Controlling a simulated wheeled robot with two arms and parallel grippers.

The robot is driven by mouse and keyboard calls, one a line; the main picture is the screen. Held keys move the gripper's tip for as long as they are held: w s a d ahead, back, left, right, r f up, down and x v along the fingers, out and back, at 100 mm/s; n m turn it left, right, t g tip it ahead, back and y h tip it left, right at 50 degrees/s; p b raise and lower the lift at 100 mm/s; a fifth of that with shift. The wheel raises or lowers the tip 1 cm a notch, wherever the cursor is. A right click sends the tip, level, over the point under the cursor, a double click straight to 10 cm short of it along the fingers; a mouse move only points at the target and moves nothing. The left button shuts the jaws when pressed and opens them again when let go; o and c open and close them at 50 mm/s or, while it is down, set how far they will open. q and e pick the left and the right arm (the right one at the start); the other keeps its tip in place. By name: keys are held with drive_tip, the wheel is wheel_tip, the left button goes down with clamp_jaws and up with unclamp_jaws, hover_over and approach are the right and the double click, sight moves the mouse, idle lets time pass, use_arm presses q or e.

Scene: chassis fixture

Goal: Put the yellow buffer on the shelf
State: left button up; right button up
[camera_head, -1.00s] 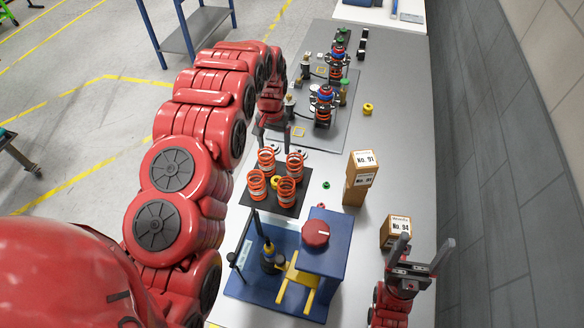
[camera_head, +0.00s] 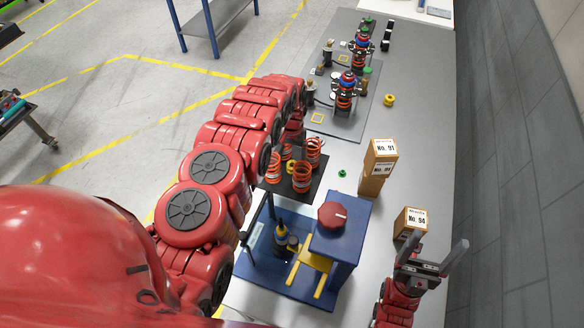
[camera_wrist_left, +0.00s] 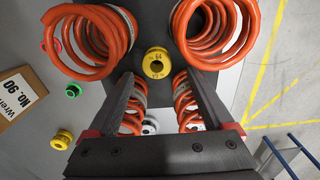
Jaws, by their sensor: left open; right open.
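A yellow buffer ring (camera_wrist_left: 157,62) with a dark hole and printed marks lies on the dark plate (camera_wrist_left: 152,22) among orange springs in the left wrist view. In the head view this ring (camera_head: 291,167) shows small between the springs, partly hidden. My left gripper (camera_wrist_left: 158,76) is open, its two dark fingers either side of the ring's line, apparently empty; contact cannot be told. A second yellow ring (camera_wrist_left: 62,139) lies on the table, also at the head view's right (camera_head: 389,100). My right gripper (camera_head: 437,252) is open and empty near the front right. I cannot tell which surface is the shelf.
Orange springs (camera_head: 302,178) stand close around the ring. A blue fixture (camera_head: 345,235) with a red knob and yellow fork stands in front. A grey plate with assemblies (camera_head: 340,122) lies beyond.

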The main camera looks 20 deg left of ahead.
sight(293, 163)
use_arm(q)
drive_tip(key=f, duration=0.1)
drive_tip(key=f+b, duration=0.1)
drive_tip(key=f, duration=0.2)
drive_tip(key=shift+d+f, duration=0.1)
drive_tip(key=shift+d, duration=0.15)
drive_tip(key=shift+c, duration=0.7)
clamp_jaws()
drive_tip(key=shift+r, duration=0.2)
